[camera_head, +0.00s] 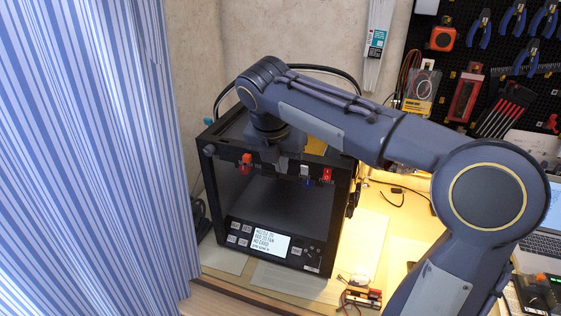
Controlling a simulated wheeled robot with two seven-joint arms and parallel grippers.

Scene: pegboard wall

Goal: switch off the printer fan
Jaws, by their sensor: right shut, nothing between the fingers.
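The printer (330,215) is a black open-front box standing on the worktop. A lit display (258,240) with small text and several buttons are on its lower front. Along its top front edge are an orange-red part (246,160), a white part (305,170) and a red switch (327,175). I cannot tell which one belongs to the fan. My right arm reaches in from the right over the printer. My right gripper (283,164) points down at the top front edge, between the orange-red and white parts, shut and empty. Contact cannot be made out. My left gripper is out of view.
A blue-striped curtain (90,150) hangs close on the left. A pegboard (470,50) with pliers and other tools is at the upper right. Small parts (360,295) lie on the worktop in front of the printer. A laptop (540,245) is at the right edge.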

